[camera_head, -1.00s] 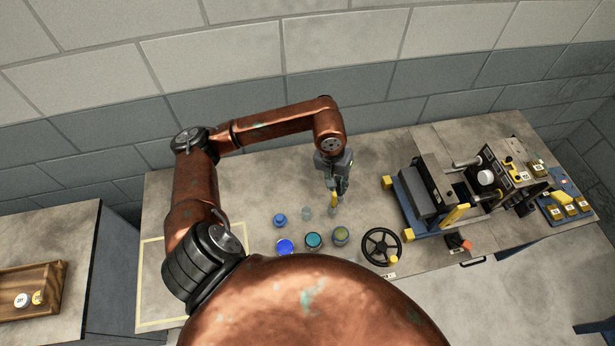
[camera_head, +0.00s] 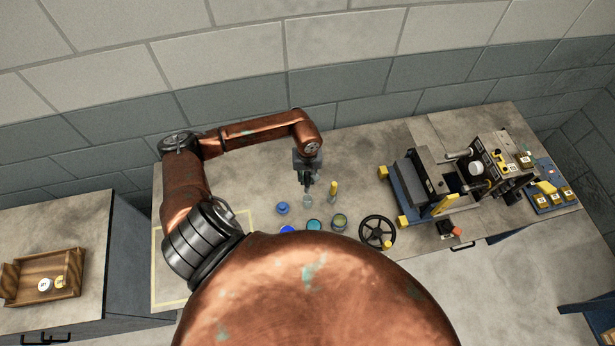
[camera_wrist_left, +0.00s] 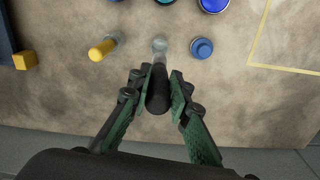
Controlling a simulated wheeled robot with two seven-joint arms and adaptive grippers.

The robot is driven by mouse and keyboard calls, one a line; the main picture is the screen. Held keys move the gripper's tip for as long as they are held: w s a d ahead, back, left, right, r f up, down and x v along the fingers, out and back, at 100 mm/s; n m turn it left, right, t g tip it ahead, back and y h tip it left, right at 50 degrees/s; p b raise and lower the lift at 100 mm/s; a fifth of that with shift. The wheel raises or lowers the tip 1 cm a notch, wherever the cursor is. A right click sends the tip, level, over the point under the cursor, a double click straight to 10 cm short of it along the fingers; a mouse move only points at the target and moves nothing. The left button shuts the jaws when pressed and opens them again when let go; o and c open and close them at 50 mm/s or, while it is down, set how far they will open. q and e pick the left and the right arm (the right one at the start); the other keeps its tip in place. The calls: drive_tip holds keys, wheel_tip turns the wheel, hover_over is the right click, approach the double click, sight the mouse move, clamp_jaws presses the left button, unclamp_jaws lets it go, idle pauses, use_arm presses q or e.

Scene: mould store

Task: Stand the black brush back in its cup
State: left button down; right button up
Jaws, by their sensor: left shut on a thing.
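My left gripper (camera_head: 306,186) is shut on the black brush. In the left wrist view the dark handle of the black brush (camera_wrist_left: 157,95) sits between the fingers (camera_wrist_left: 157,84). The brush points toward a small clear cup (camera_wrist_left: 160,44), which also shows just below the gripper in the head view (camera_head: 307,201). The brush's lower end overlaps the cup in the picture; I cannot tell whether it is inside. A yellow-handled brush (camera_head: 333,188) stands beside it in another clear cup, also seen in the left wrist view (camera_wrist_left: 101,49). My right gripper is not in view.
A blue-lidded jar (camera_head: 282,209) stands left of the clear cup. More paint jars (camera_head: 314,225) stand in front, near a black handwheel (camera_head: 377,232). A machine with a blue base (camera_head: 405,196) is to the right. The bench behind the cups is clear up to the wall.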

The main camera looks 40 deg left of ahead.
sight(308, 189)
use_arm(q)
drive_tip(key=shift+f, duration=0.75)
drive_tip(key=shift+f+b, duration=0.55)
drive_tip(key=shift+f, duration=0.75)
drive_tip(key=shift+w+f+b, duration=0.1)
drive_tip(key=shift+f+b, duration=0.25)
drive_tip(key=shift+f, duration=0.25)
wheel_tip(308, 189, down, 4)
drive_tip(key=b, duration=0.4)
drive_tip(key=shift+f+b, duration=0.5)
drive_tip(key=shift+f, duration=0.05)
